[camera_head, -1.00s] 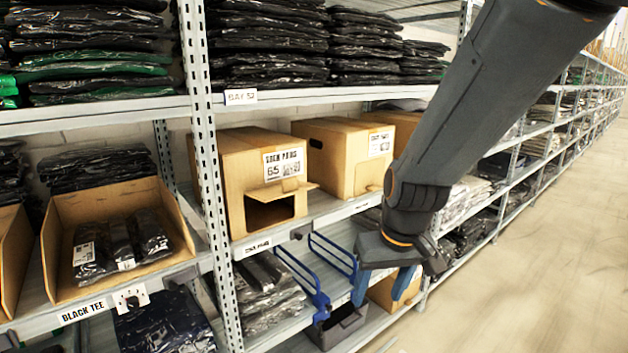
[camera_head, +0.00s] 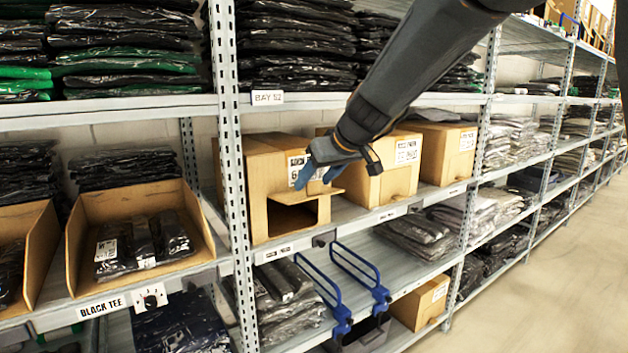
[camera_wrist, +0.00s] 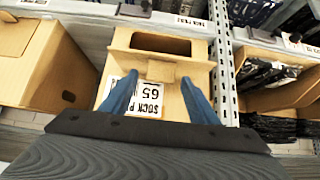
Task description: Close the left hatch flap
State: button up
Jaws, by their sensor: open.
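The left cardboard box (camera_head: 262,178) stands on the middle shelf with a dark hatch opening low in its front. Its hatch flap (camera_head: 322,197) sticks outward, roughly level, above the opening. In the wrist view, where the picture is turned over, the opening (camera_wrist: 160,43) and the flap (camera_wrist: 163,72) show ahead of the blue fingers. My gripper (camera_head: 318,176) is open and empty, in front of the box's label and just above the flap. The wrist view shows the fingers apart (camera_wrist: 160,80), one on each side of the flap and label. I cannot tell whether they touch the box.
A second box (camera_head: 378,186) and a third box (camera_head: 446,160) stand to the right on the same shelf. A metal upright (camera_head: 230,160) is close on the left. Blue rails (camera_head: 357,268) are on the shelf below. The aisle floor (camera_head: 540,270) is clear.

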jog(key=shift+w+a+f, duration=0.3)
jog(key=shift+w+f, duration=0.15)
jog(key=shift+f, duration=0.05)
grip_shut()
jog(key=shift+f+b, duration=0.2)
jog(key=shift+b, duration=0.4)
